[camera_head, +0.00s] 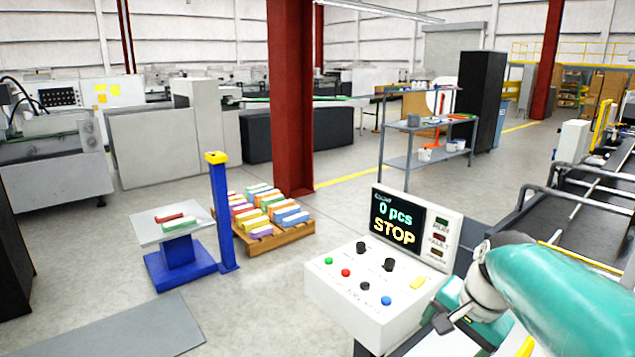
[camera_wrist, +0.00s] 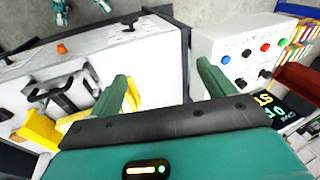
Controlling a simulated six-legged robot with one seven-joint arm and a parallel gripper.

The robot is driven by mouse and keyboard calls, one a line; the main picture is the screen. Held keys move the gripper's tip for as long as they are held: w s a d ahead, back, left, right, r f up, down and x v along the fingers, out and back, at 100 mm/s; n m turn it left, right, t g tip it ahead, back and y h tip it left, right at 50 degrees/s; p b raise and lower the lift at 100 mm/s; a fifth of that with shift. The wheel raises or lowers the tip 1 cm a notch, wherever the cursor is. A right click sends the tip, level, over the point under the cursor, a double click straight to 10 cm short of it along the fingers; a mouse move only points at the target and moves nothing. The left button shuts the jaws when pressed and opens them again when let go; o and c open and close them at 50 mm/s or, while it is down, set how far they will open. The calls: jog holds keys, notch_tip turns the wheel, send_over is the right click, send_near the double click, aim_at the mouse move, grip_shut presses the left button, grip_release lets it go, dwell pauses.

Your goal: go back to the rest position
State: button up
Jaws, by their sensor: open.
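My gripper shows in the wrist view (camera_wrist: 160,88), with its two green fingers spread apart and nothing between them. In the head view my teal arm comes in from the right edge, beside the control box. The white control box (camera_head: 340,291) carries black knobs and green, red and blue buttons. Its display (camera_head: 397,224) reads "0 pcs" and "STOP". The same box (camera_wrist: 228,38) shows in the wrist view to the right of the fingers, apart from them.
A white machine panel with a black handle (camera_wrist: 60,88) lies left of the fingers in the wrist view. A blue scale (camera_head: 180,255) and a pallet of colourful boxes (camera_head: 280,236) stand on the floor at left. A conveyor (camera_head: 590,200) is at right. Open floor lies between.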

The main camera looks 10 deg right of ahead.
jog(key=s+a+n+t, duration=0.1)
jog(key=s+a+n, duration=0.2)
jog(key=a+n, duration=0.3)
jog(key=s+a+n+t, duration=0.1)
jog(key=s+a+n, duration=0.3)
jog(key=a, duration=0.6)
jog(key=shift+s+a+f+n+h, duration=0.2)
jog(key=shift+f+n+h, duration=0.15)
jog(key=shift+n, duration=0.55)
